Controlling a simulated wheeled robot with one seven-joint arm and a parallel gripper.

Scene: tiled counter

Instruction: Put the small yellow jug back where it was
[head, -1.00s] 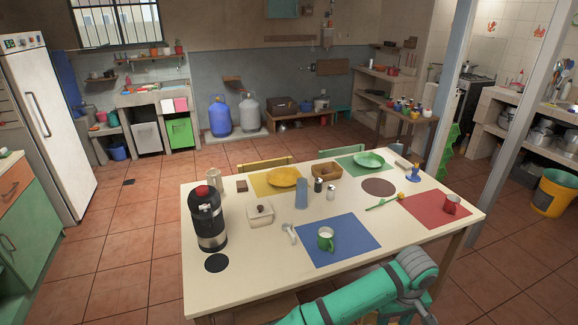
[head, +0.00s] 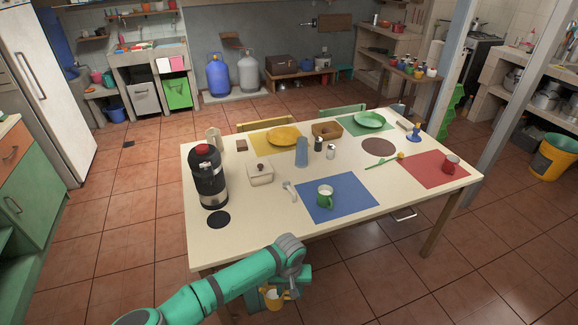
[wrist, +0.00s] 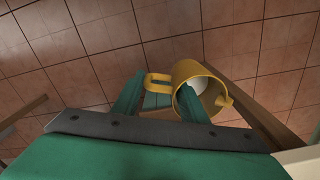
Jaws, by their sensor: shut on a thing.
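The small yellow jug (head: 273,300) shows in the head view below the table's near edge, partly hidden by my arm. In the wrist view the jug (wrist: 207,70) is tilted with its mouth facing the camera; its inside looks pale. Its handle points left and its spout right. My gripper (wrist: 160,98) is shut on the jug, with the right finger at the mouth and the left finger beyond the handle. In the head view my gripper (head: 290,288) hangs in front of the table, over the floor.
Bare tabletop shows near the front left edge.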

